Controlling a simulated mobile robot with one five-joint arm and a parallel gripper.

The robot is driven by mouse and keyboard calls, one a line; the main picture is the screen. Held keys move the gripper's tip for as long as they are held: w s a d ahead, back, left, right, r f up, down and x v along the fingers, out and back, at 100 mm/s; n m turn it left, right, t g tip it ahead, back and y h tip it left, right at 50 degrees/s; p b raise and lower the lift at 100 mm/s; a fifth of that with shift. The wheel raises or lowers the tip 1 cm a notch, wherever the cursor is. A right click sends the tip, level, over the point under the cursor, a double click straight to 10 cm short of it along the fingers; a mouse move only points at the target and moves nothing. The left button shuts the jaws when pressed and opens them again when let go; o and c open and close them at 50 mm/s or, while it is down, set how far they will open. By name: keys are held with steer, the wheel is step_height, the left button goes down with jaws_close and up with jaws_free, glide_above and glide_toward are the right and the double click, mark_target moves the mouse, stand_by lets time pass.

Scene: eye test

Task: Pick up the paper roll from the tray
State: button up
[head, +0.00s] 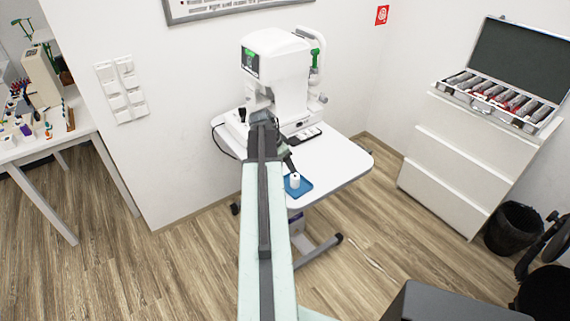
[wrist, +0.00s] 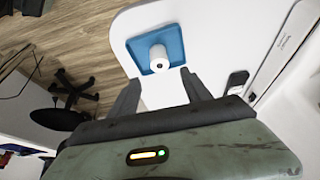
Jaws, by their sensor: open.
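The paper roll (head: 295,180) is small and white and stands on the blue tray (head: 305,188) near the front edge of the white table. In the wrist view the roll (wrist: 159,62) shows its round end with a dark hole, and the tray (wrist: 176,47) lies around it. My gripper (wrist: 162,88) is open and empty, its two dark fingers pointing toward the roll with a visible gap from it. In the head view my arm hides part of the table, and the gripper (head: 288,163) shows only in part, just behind the tray.
A white eye-test machine (head: 278,75) stands on the table (head: 335,165) behind the tray. A white drawer cabinet (head: 455,155) with an open lens case (head: 495,100) stands at the right. The table right of the tray is clear.

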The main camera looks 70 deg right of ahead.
mark_target(294, 176)
steer(key=b+x, duration=0.8)
steer(key=x, duration=0.1)
steer(key=shift+w+f, duration=0.1)
steer(key=shift+f, duration=0.15)
steer(key=shift+r, duration=0.1)
steer(key=c, duration=1)
steer(key=shift+o, duration=0.2)
step_height(294, 176, up, 4)
steer(key=p, duration=0.4)
steer(key=shift+d, duration=0.15)
